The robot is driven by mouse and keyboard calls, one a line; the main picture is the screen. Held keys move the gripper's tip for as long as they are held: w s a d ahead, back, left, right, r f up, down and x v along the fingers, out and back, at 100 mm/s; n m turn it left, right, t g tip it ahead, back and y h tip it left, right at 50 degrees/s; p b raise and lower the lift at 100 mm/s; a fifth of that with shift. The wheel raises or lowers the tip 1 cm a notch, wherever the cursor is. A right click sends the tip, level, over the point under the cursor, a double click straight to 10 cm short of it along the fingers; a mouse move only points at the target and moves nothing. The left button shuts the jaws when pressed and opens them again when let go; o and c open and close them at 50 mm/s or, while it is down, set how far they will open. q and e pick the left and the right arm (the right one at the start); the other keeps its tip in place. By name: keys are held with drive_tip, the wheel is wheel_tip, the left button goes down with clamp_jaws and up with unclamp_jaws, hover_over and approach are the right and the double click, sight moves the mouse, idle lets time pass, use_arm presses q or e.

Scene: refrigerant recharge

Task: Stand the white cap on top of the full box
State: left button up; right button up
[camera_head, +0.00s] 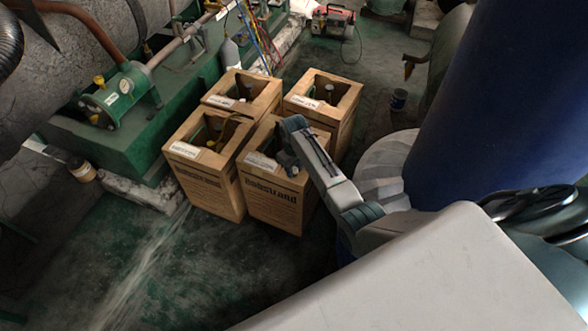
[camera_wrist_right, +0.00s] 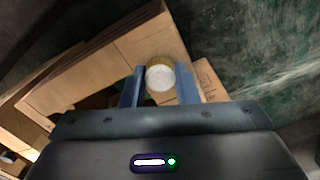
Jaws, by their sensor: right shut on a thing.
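My right gripper (camera_head: 287,160) is over the front edge of the right front box (camera_head: 270,200). In the right wrist view it is shut on the round white cap (camera_wrist_right: 160,78), which has a yellowish rim and sits between the two fingers. In the head view the cap is hidden or too small to make out. The other open-topped cardboard boxes are the left front box (camera_head: 208,190), the left back box (camera_head: 265,101) and the right back box (camera_head: 344,112). Cylinder tops show inside them. I cannot tell which box is full. My left gripper is not in view.
A green machine base (camera_head: 125,145) with pipes stands to the left, with a small tin (camera_head: 82,170) by it. A large blue column (camera_head: 490,100) stands at the right. A red machine (camera_head: 333,20) is at the back. The floor in front of the boxes is clear.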

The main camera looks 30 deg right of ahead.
sight(294, 169)
drive_tip(key=o, duration=1)
drive_tip(key=shift+f, duration=0.1)
drive_tip(key=shift+c, duration=0.2)
wheel_tip(294, 169, up, 7)
drive_tip(key=shift+f+p, duration=0.1)
drive_tip(key=shift+p, duration=0.7)
wheel_tip(294, 169, up, 4)
drive_tip(key=s+a+f+m+t, duration=0.1)
drive_tip(key=s+f, duration=0.1)
drive_tip(key=s, duration=0.8)
drive_tip(key=s+a+f+t, duration=0.1)
drive_tip(key=s+f, duration=0.1)
drive_tip(key=s, duration=0.8)
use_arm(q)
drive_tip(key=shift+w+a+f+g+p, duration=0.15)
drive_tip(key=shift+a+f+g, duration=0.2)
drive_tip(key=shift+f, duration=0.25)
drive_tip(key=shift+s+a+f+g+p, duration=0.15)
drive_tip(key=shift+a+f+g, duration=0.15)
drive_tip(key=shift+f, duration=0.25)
use_arm(e)
drive_tip(key=s+r, duration=0.2)
drive_tip(key=s, duration=0.5)
drive_tip(key=s+a+r+m+t, duration=0.1)
drive_tip(key=s+r, duration=0.2)
drive_tip(key=s, duration=0.5)
drive_tip(key=shift+r+h, duration=0.35)
drive_tip(key=shift+h, duration=0.05)
